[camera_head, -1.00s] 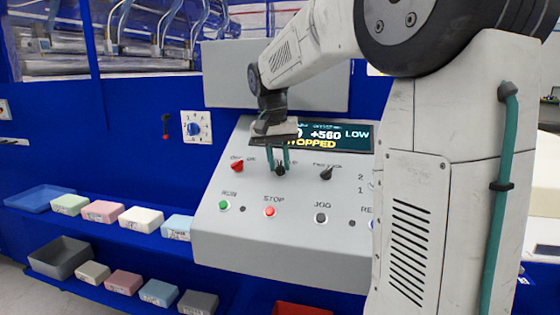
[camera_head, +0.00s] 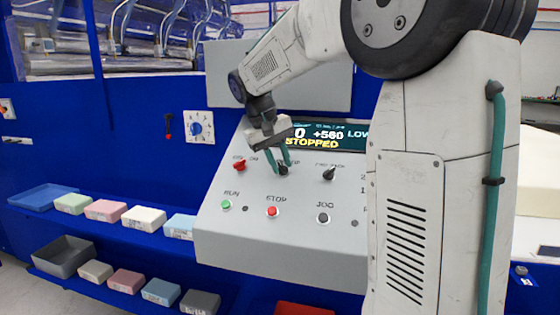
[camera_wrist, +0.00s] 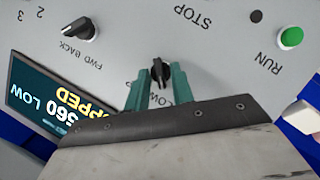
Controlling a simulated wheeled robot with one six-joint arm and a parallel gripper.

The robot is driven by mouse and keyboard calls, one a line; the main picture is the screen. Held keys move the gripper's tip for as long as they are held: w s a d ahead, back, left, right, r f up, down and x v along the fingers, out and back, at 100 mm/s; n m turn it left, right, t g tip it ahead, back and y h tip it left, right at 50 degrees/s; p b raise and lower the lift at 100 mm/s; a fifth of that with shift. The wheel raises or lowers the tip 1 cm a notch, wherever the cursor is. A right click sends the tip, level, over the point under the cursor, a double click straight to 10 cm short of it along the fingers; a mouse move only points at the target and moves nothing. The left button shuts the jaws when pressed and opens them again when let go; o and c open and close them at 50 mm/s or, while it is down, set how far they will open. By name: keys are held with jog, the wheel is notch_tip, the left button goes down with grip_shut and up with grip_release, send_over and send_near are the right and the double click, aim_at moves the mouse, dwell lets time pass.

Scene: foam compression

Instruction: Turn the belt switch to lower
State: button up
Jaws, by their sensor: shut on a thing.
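The belt switch (camera_wrist: 160,78) is a small black knob on the sloping grey control panel (camera_head: 225,245). In the wrist view, part of a label reading "LOW" shows beside it. My gripper (camera_wrist: 160,90) has its two teal fingers on either side of the knob, closed on it. In the head view, my gripper (camera_head: 282,166) reaches down to the same knob (camera_head: 283,170), which the fingers partly hide. The gripper is tilted there. The panel's display (camera_head: 325,136) reads "+560", "LOW" and "STOPPED", partly cut off by my arm.
A red knob (camera_head: 239,166) is left of the switch and a black FWD/BACK knob (camera_head: 328,174) right of it. Below are the green RUN button (camera_head: 226,205), red STOP button (camera_head: 272,211) and dark JOG button (camera_head: 323,218). Foam blocks (camera_head: 143,217) line shelves at left.

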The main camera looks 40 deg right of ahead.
jog(key=o, duration=0.7)
jog(key=shift+c, duration=0.2)
jog(key=shift+r, duration=0.15)
jog(key=v, duration=0.7)
jog(key=shift+a+r, duration=0.15)
jog(key=shift+r, duration=0.1)
jog(key=shift+w, duration=0.2)
jog(key=s+a+f+n+t+y, duration=0.1)
jog(key=s+a+f, duration=0.3)
jog(key=s, duration=0.5)
jog(key=s+a+f+n+y, duration=0.1)
jog(key=s+a+f, duration=0.4)
jog(key=s, duration=0.5)
jog(key=s+a+f+n+t+y, duration=0.1)
jog(key=s+a+f, duration=0.4)
jog(key=s, duration=0.5)
jog(key=shift+f+t+y, duration=0.3)
jog(key=shift+f+y, duration=0.1)
jog(key=shift+f, duration=0.35)
